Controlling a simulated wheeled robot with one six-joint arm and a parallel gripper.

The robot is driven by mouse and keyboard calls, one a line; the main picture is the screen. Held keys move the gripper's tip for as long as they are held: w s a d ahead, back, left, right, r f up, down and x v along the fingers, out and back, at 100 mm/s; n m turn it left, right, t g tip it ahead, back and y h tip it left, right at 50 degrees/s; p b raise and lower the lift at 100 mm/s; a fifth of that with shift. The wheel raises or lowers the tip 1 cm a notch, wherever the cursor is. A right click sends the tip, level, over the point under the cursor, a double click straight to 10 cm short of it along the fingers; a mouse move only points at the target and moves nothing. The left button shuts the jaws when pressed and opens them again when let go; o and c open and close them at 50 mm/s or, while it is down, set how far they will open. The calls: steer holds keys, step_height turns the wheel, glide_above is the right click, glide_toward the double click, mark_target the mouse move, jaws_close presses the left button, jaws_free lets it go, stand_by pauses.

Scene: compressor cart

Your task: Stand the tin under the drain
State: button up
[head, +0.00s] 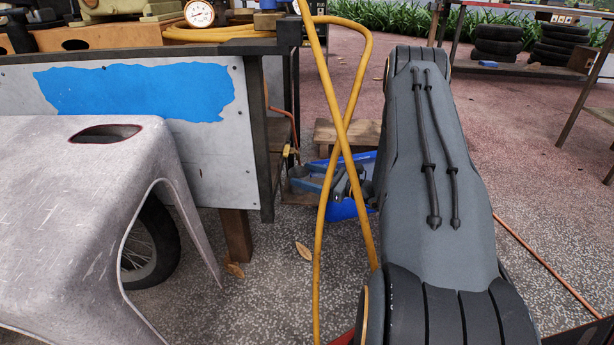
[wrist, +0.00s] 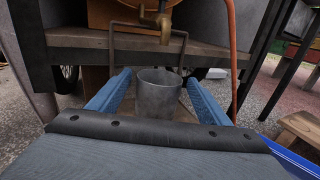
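The tin (wrist: 158,96) is a plain grey metal can, upright and open at the top. In the wrist view it stands between the two blue fingers of my gripper (wrist: 158,78), which lie close on either side. I cannot tell whether they touch it. The brass drain (wrist: 165,22) hangs just above and behind the tin's mouth. The tin's base is hidden by my gripper's body. In the head view my gripper (head: 314,177) is low beside the cart, and the tin (head: 297,171) shows only small and partly hidden.
A dark bent rod (wrist: 112,45) frames the drain. The cart's shelf edge (wrist: 70,40) runs behind. A blue tray (head: 343,211) and a wooden stool (head: 362,133) are close by. A yellow hose (head: 322,215) hangs in front. A grey fairing (head: 80,190) stands at left.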

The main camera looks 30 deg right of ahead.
steer(key=shift+r, duration=0.1)
steer(key=shift+s+d+r, duration=0.1)
steer(key=shift+s, duration=0.05)
steer(key=p+v, duration=0.5)
steer(key=v, duration=0.6)
steer(key=shift+s+d, duration=0.2)
steer(key=shift+s, duration=0.05)
steer(key=shift+s, duration=0.1)
